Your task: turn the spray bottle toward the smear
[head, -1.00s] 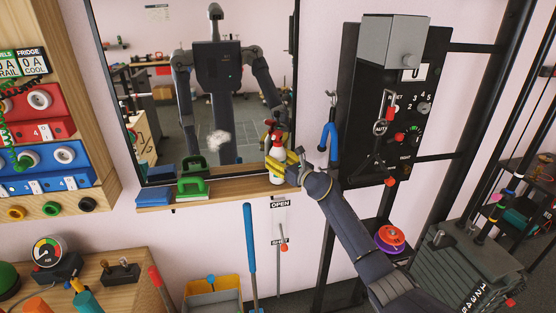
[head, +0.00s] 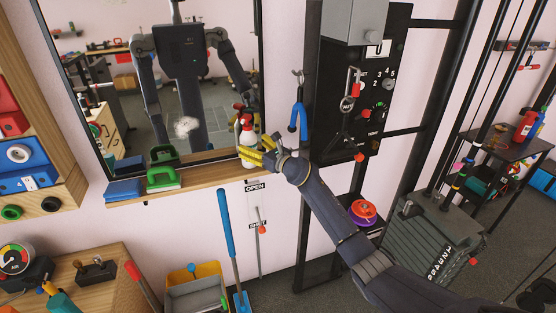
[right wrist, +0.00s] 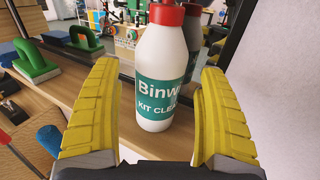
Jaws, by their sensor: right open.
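The spray bottle (head: 247,134), white with a red top and a green label, stands upright on the wooden shelf under the mirror. In the right wrist view the bottle (right wrist: 165,70) stands between and beyond my yellow fingers, with clear gaps on both sides. My right gripper (head: 256,151) is open in front of the bottle. It also shows in the right wrist view (right wrist: 160,110). The whitish smear (head: 186,126) is on the mirror, left of the bottle. The bottle's nozzle is cut off in the wrist view. My left gripper shows only as a reflection, if at all.
A green-handled block (head: 163,179) and a blue block (head: 125,190) lie on the shelf (head: 205,175) to the left. A blue hook tool (head: 297,118) hangs right of the bottle. The shelf between the green block and the bottle is clear.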

